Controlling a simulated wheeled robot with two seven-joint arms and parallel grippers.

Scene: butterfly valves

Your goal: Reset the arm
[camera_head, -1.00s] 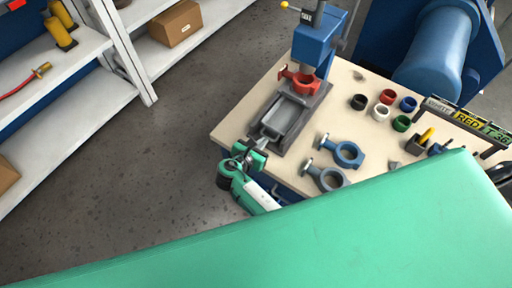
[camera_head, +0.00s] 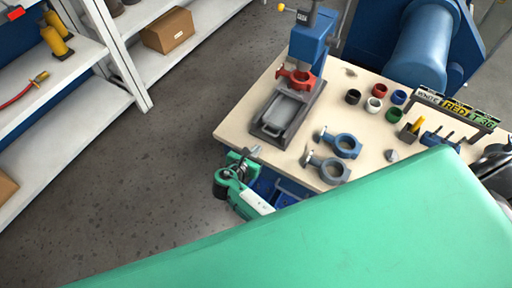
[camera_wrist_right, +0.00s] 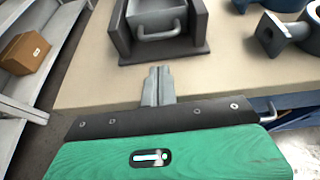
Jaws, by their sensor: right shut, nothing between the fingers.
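My right gripper (camera_head: 254,151) is shut and empty at the front left edge of the workbench (camera_head: 236,124). In the right wrist view its closed fingers (camera_wrist_right: 157,85) point at the bench edge, short of the grey press base (camera_wrist_right: 184,47). The gripper is apart from the press and from the valve parts. My green right arm shows below it in the head view, and another large green part of me covers the bottom right. My left gripper is not in view.
A blue press (camera_head: 310,45) holds a red valve body (camera_head: 297,77). Two blue-grey valve bodies (camera_head: 343,146) (camera_head: 330,170) lie to its right. Several coloured rings (camera_head: 375,104) sit farther back. White shelves (camera_head: 65,95) stand left; the floor between (camera_head: 165,145) is clear.

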